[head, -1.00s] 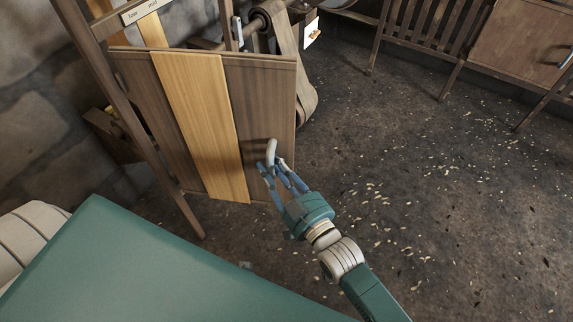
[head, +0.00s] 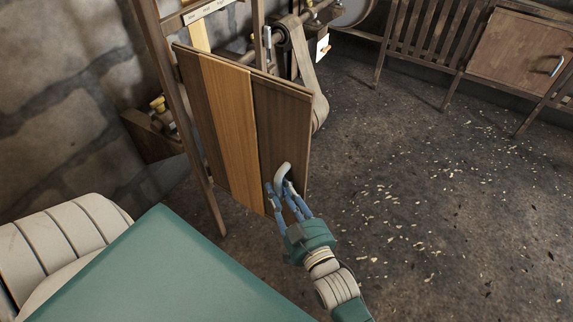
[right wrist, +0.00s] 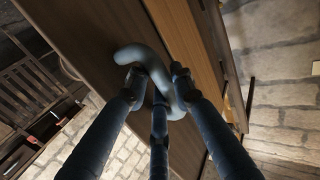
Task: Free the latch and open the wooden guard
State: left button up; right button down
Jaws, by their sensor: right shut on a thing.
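The wooden guard (head: 229,125) is a dark plank panel with a lighter stripe down its middle. It stands out at an angle from the machine frame, with a gap behind its right edge. A pale curved handle (head: 283,170) is on its lower right part. My right gripper (head: 279,187) is shut on this handle. In the right wrist view the fingers close around the grey hooked handle (right wrist: 147,58) against the dark wood. A small grey upright metal piece (head: 267,42) shows above the guard; I cannot tell if it is the latch. My left gripper is not in view.
A belt (head: 303,60) on pulleys is behind the guard. A wooden post (head: 178,100) stands at its left, close to a stone wall (head: 60,90). A slatted bench and cabinet (head: 515,48) stand at the back right. The floor (head: 430,200) to the right is open, with scattered chips.

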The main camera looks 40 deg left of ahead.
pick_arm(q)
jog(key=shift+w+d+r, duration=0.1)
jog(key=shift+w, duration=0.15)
pick_arm(e)
jog(key=shift+d+f, duration=0.1)
jog(key=shift+d, duration=0.05)
jog(key=c, duration=1.5)
grip_release()
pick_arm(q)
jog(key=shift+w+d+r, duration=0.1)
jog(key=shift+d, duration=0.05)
pick_arm(e)
jog(key=shift+d, duration=0.1)
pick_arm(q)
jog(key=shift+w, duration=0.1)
pick_arm(e)
jog(key=shift+s, duration=0.15)
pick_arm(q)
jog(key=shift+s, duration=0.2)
pick_arm(e)
jog(key=v, duration=1.2)
